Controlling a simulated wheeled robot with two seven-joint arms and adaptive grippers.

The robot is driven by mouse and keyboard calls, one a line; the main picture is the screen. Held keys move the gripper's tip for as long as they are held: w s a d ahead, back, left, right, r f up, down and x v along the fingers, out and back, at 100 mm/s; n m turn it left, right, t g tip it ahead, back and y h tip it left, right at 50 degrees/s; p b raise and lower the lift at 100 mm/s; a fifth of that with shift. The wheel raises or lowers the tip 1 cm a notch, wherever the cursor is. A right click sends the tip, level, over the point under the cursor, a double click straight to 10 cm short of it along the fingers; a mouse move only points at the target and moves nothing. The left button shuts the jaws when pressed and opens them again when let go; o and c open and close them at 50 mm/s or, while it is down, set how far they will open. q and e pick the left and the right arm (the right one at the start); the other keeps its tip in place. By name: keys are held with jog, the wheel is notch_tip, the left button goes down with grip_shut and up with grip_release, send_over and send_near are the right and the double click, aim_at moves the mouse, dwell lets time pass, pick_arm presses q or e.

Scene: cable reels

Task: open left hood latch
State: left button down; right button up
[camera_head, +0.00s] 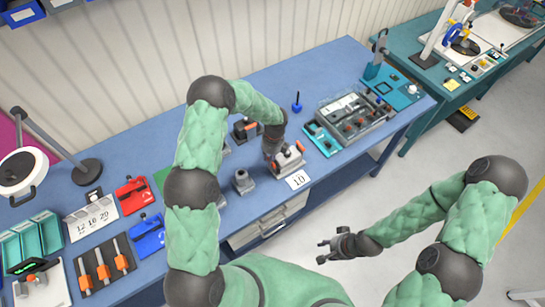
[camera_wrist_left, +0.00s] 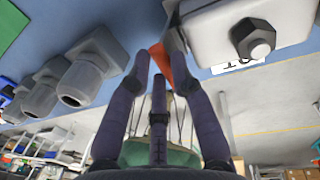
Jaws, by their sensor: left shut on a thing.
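A grey connector hood (camera_head: 288,162) with orange latch parts stands near the front edge of the blue bench, behind a white card marked 10. In the left wrist view, the pale hood (camera_wrist_left: 216,32) with its dark hex gland fills the upper right. My left gripper (camera_head: 271,154) is at the hood's left side. In the wrist view its fingertips close around an orange latch (camera_wrist_left: 160,58) beside the hood; the fingers partly hide the latch, so its angle is unclear. My right gripper (camera_head: 326,244) is open and empty, over the floor in front of the bench.
A grey gland part (camera_head: 243,181) stands left of the hood, and another black and orange connector (camera_head: 245,129) lies behind. A clear-lidded box of parts (camera_head: 354,117) is to the right. Red and blue boxes (camera_head: 134,194) and an orange tool rack (camera_head: 104,267) are left.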

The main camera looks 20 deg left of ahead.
pick_arm(q)
jog(key=shift+s+a+f+t+h+b, duration=0.2)
jog(key=shift+s+a+f+t+h, duration=0.2)
jog(key=shift+s+a+t, duration=0.25)
jog(key=shift+s+a+f+t+h+b, duration=0.25)
jog(key=shift+s+a+t+h, duration=0.15)
jog(key=shift+s, duration=0.3)
jog(key=shift+s+a+f+t+h+b, duration=0.15)
jog(key=shift+s+a+f+t+h, duration=0.25)
jog(key=shift+s+a+t, duration=0.25)
jog(key=shift+s, duration=0.1)
